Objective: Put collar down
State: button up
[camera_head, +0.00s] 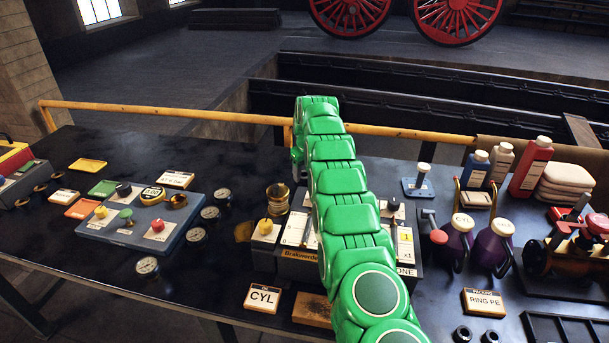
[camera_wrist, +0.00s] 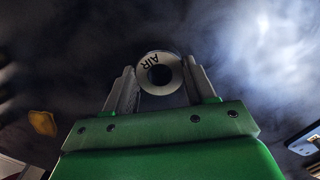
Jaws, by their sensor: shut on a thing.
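The collar (camera_wrist: 178,73) is a pale metal ring lettered AIR, with a dark round hole. In the wrist view it sits between the two fingers of my gripper (camera_wrist: 161,72), which is shut on it. A dark, blurred surface lies behind it, and I cannot tell how far the collar is from that surface. In the head view my green arm reaches over the bench and hides the collar and most of the gripper.
On the dark bench (camera_head: 60,235), a blue-grey board (camera_head: 180,238) with knobs and several gauges (camera_head: 147,266) lie left of my arm. A brass stack (camera_head: 277,197) stands close to it. Bottles (camera_head: 530,166) and purple jugs (camera_head: 493,245) stand right. The bench's front left is clear.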

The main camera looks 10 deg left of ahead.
aim_at(307, 176)
jog(key=shift+f, duration=0.55)
jog(key=o, duration=1.4)
jog(key=shift+f, duration=0.15)
jog(key=shift+s+d+r, duration=0.15)
jog(key=shift+s+r, duration=0.05)
jog(key=shift+r, duration=1.8)
jog(key=shift+s+d+r, duration=0.15)
jog(key=shift+d+r, duration=0.05)
jog(key=shift+r, duration=1.85)
jog(key=shift+s+d+r, duration=0.15)
jog(key=shift+s+r, duration=0.05)
jog(key=shift+r, duration=1.8)
